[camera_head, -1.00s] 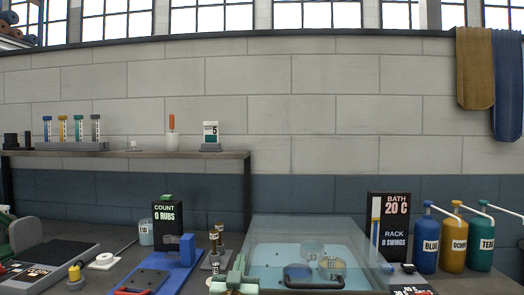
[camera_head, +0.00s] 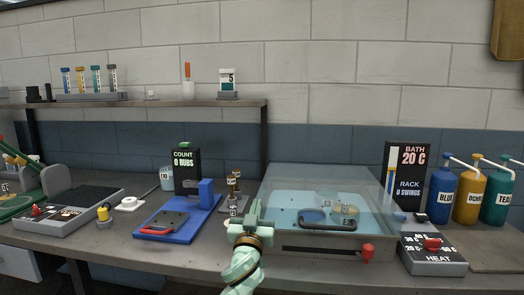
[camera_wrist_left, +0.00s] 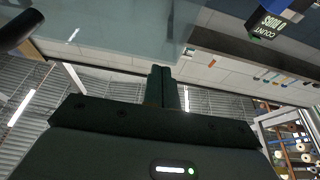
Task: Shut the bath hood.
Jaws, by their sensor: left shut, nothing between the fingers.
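The bath hood (camera_head: 290,180) is a clear, see-through cover over the bath (camera_head: 275,242) of pale blue water in the head view. Its dark loop handle (camera_head: 327,220) is near the front; whether the hood sits fully down I cannot tell. In the left wrist view the hood looks like a large translucent panel (camera_wrist_left: 120,30), with a dark bar, likely the handle (camera_wrist_left: 20,30), at upper left. My left gripper (camera_head: 256,207) is at the bath's front left corner, left of the handle. Its fingers (camera_wrist_left: 162,72) are together and empty. My right gripper is out of view.
Beakers (camera_head: 346,211) show through the hood. A red knob (camera_head: 367,253) is on the bath's front, with a heat box (camera_head: 433,256) to its right. The bath display (camera_head: 407,172) and dye bottles (camera_head: 440,195) stand right. A blue rub tester (camera_head: 175,222) stands left of my gripper.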

